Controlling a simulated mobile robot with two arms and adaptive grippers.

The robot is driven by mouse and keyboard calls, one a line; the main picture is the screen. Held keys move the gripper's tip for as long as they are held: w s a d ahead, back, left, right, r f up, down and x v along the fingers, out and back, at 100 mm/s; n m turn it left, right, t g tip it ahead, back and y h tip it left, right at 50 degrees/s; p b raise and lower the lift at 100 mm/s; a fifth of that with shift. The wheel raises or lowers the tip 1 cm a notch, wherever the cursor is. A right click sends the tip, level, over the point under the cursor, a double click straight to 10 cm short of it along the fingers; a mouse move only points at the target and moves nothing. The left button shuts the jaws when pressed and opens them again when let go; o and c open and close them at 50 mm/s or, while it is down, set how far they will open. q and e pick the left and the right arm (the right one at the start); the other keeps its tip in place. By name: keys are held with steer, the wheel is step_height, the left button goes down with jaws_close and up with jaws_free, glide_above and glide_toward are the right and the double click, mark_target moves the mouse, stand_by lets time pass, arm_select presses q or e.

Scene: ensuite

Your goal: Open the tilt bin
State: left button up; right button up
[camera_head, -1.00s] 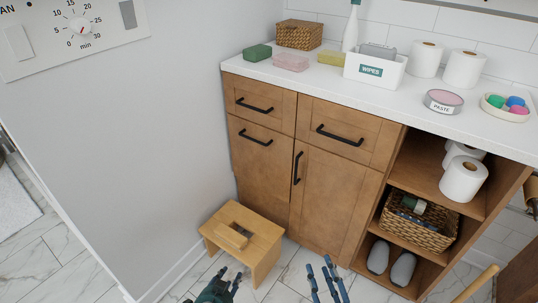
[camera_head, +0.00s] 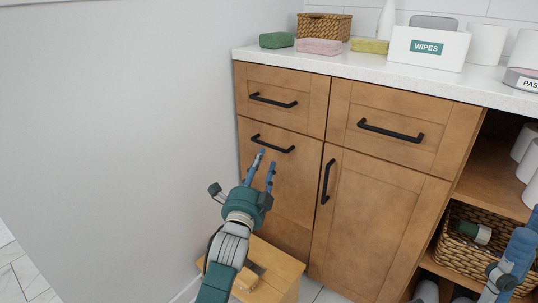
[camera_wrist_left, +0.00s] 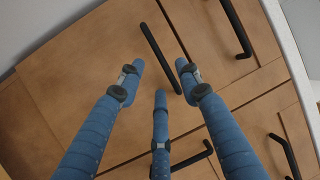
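The tilt bin front (camera_head: 285,190) is the lower left wooden panel of the cabinet, with a black horizontal handle (camera_head: 272,144) near its top. It looks closed, flush with the panels around it. My left gripper (camera_head: 262,165) is open and empty, its blue fingers pointing up at the panel just below the handle. In the left wrist view the handle (camera_wrist_left: 160,57) lies beyond the fingertips, between the two outer fingers; no contact shows. My right gripper (camera_head: 515,262) is only partly in view at the lower right edge, and its opening is unclear.
A drawer with a black handle (camera_head: 273,101) is above the bin. A door with a vertical handle (camera_head: 327,181) is to its right. A wooden stool (camera_head: 283,270) stands on the floor below my left arm. A grey wall (camera_head: 120,140) is close on the left.

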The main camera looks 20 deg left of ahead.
mark_target(267, 150)
arm_select(q)
steer(key=w, duration=0.2)
steer(key=w+b, duration=0.1)
steer(key=w, duration=0.1)
steer(key=w+r+b, duration=0.1)
steer(key=w, duration=0.2)
steer(key=shift+a, duration=0.2)
jaws_close()
